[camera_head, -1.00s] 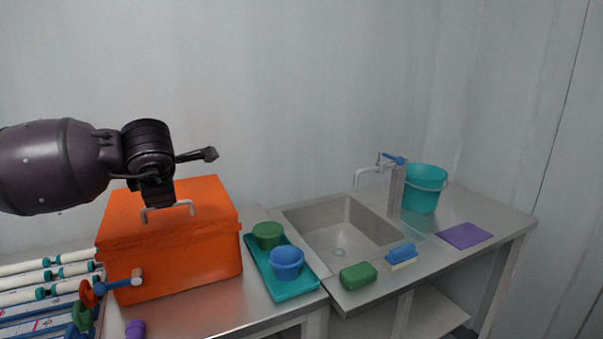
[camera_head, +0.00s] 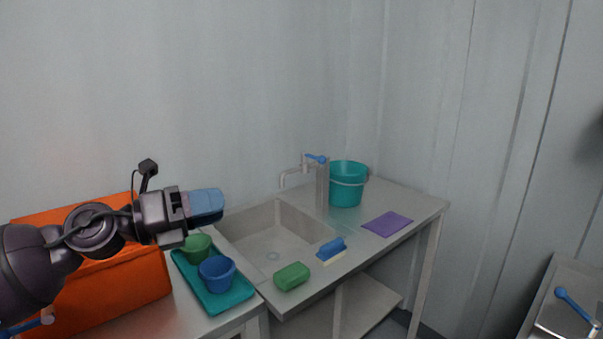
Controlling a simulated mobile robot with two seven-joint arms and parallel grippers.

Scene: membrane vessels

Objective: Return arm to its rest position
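My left arm comes in from the left edge, and its gripper (camera_head: 205,207) points right in front of the orange box. The gripper ends in a blue-grey block-like part, seen from the side. I cannot tell whether this is its fingers or something held, nor whether the fingers are open or shut. The gripper appears just above and left of the green cup (camera_head: 197,247) in the picture. My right gripper is not in view.
The orange box (camera_head: 120,290) stands behind my arm. A teal tray (camera_head: 232,300) holds the green cup and a blue cup (camera_head: 217,273). Right are a sink (camera_head: 275,240), a tap (camera_head: 322,185), a teal bucket (camera_head: 347,183), a green sponge (camera_head: 292,276), a blue brush (camera_head: 331,248) and a purple cloth (camera_head: 387,223).

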